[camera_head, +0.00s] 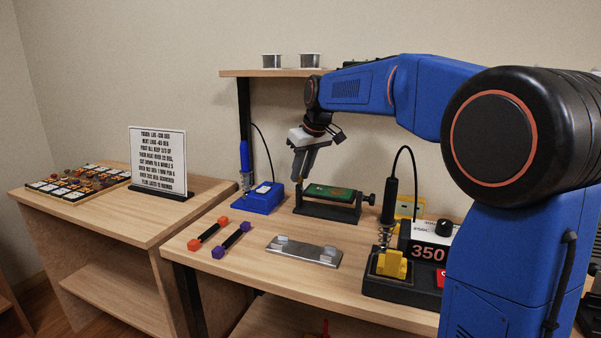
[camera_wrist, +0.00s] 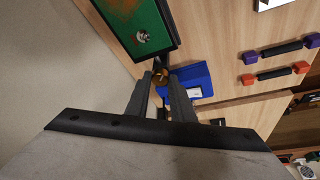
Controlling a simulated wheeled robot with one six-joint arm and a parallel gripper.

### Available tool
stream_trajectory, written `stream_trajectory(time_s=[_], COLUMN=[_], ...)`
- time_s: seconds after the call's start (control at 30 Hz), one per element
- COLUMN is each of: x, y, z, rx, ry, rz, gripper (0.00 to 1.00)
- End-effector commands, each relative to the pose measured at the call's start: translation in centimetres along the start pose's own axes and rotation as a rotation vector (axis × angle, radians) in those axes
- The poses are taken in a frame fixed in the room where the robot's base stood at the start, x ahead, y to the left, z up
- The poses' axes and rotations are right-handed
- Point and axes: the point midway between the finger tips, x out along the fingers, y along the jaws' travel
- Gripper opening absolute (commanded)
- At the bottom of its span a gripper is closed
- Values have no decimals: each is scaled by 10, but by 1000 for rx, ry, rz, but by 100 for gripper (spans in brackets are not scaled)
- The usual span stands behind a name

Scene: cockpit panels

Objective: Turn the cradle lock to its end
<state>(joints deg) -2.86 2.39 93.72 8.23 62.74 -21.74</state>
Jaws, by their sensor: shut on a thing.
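The cradle (camera_head: 325,212) is a dark frame holding a green board (camera_head: 330,192) on the table. In the wrist view the green board (camera_wrist: 140,25) lies in its dark frame at the top. A small brass-coloured knob (camera_wrist: 160,72), apparently the cradle lock, sits at the frame's near end. My gripper (camera_head: 298,178) reaches down at the cradle's left end. In the wrist view its fingers (camera_wrist: 161,80) are shut on the knob, one on each side. The fingers partly hide the knob, and its turn angle cannot be told. In the head view my gripper hides it.
A blue tool stand (camera_head: 262,198) is close left of the cradle. A black side knob (camera_head: 368,199) sticks out on the right. A soldering station (camera_head: 425,250) stands front right, a metal plate (camera_head: 303,251) lies in front, and red and purple-ended bars (camera_head: 230,240) lie front left.

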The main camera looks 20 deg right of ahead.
Motion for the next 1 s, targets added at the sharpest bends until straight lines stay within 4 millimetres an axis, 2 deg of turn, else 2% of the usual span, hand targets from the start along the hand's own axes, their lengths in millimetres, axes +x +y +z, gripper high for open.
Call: stream_trajectory(time_s=[0.3,0.73,0.77,0.83,1.0], x=[0,0,0,0,0], y=[1,1,1,1,1], z=[0,0,0,0,0], rx=[-79,-88,-88,-88,-87], ry=[0,-1,-1,-1,-1], rz=[-32,-36,-36,-36,-36], gripper=[0,0,24,40,40])
